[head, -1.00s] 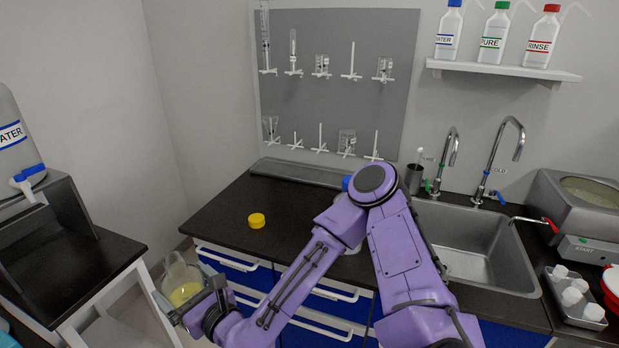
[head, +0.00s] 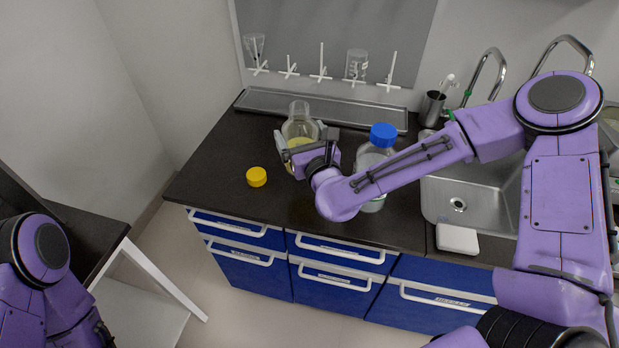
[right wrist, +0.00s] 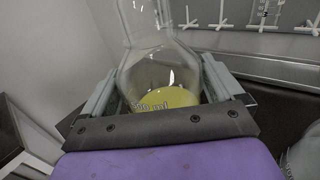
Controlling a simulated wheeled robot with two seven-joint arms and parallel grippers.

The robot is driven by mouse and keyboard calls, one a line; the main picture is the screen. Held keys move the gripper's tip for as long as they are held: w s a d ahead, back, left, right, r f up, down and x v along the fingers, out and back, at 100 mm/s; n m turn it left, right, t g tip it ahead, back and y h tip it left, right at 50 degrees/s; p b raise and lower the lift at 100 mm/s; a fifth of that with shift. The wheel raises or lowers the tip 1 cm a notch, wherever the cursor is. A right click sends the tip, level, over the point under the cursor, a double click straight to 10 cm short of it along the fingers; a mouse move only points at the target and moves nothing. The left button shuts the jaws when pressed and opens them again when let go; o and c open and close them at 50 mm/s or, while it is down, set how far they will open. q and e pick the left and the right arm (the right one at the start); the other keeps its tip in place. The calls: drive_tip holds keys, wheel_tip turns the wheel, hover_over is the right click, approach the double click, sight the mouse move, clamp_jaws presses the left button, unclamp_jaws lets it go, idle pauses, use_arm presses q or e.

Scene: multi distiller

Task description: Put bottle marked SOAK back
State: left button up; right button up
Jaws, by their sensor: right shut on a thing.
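A clear glass bottle with yellow liquid (head: 299,124) is held at the back of the dark counter in the head view. My right gripper (head: 303,146) is shut on it. The bottle is upright or nearly so; I cannot tell whether its base touches the counter. In the right wrist view the bottle (right wrist: 155,65) stands between the two fingers, with a volume print on its glass. No SOAK mark is readable. A yellow cap (head: 257,177) lies on the counter left of the bottle. Of my left arm only upper links show; its gripper is out of view.
A blue-capped clear bottle (head: 376,152) stands just right of my right gripper, partly behind my forearm. A metal tray (head: 270,101) runs along the wall under the drying pegs. A sink (head: 455,195) is at the right.

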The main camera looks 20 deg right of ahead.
drive_tip(key=shift+w+a+r, duration=0.3)
drive_tip(key=shift+w+r, duration=0.05)
drive_tip(key=f, duration=0.2)
drive_tip(key=f+p, duration=0.1)
drive_tip(key=f, duration=0.5)
drive_tip(key=shift+d+f+p, duration=0.25)
drive_tip(key=shift+d+p, duration=0.1)
drive_tip(key=shift+a+f, duration=0.1)
drive_tip(key=shift+f, duration=0.25)
drive_tip(key=o, duration=1.3)
drive_tip(key=shift+f, duration=0.2)
drive_tip(key=shift+o, duration=0.2)
drive_tip(key=shift+s+r, duration=0.1)
drive_tip(key=shift+r, duration=0.1)
